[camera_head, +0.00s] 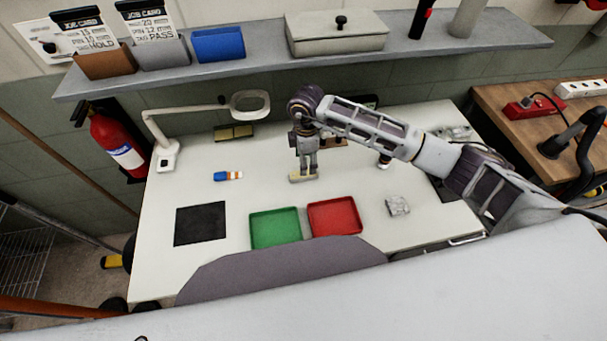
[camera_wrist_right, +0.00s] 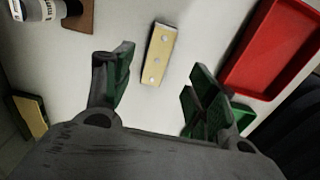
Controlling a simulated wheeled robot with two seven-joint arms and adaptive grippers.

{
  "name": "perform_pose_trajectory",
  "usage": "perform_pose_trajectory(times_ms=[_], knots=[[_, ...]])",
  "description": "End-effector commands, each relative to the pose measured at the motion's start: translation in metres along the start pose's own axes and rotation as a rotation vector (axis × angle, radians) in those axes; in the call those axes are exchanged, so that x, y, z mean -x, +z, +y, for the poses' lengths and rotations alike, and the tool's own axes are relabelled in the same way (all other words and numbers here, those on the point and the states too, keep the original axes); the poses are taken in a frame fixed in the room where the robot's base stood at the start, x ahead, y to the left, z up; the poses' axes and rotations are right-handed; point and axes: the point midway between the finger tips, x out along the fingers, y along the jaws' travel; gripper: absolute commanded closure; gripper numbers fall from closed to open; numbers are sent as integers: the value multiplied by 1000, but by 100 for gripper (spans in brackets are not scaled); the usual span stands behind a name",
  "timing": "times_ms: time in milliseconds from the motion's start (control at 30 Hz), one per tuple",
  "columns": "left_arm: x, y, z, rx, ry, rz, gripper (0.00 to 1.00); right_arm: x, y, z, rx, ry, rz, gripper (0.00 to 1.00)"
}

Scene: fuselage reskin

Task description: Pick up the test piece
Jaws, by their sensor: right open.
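My left gripper is not in view.
A green tray (camera_head: 275,228) and a red tray (camera_head: 334,217) stand at the table's front, with a black mat (camera_head: 200,224) to their left. A magnifier lamp (camera_head: 168,157) stands at the back left. A grey lump (camera_head: 397,206) lies right.

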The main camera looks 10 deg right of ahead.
Motion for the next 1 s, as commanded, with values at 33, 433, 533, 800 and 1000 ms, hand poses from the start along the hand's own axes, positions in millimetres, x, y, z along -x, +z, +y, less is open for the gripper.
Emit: perform_pose_trajectory(times_ms=[33, 433, 533, 800, 1000], knots=[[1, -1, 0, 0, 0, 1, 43, -5, 0, 0, -1, -1, 0, 43], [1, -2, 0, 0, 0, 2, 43, -15, 0, 0, 0, 1, -1, 43], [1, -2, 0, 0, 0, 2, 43, -16, 0, 0, 0, 1, -1, 43], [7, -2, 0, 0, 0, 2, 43, -30, 2, 1, 0, -2, -1, 43], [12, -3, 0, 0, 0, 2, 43, -53, 3, 3, 0, -1, -1, 43]])
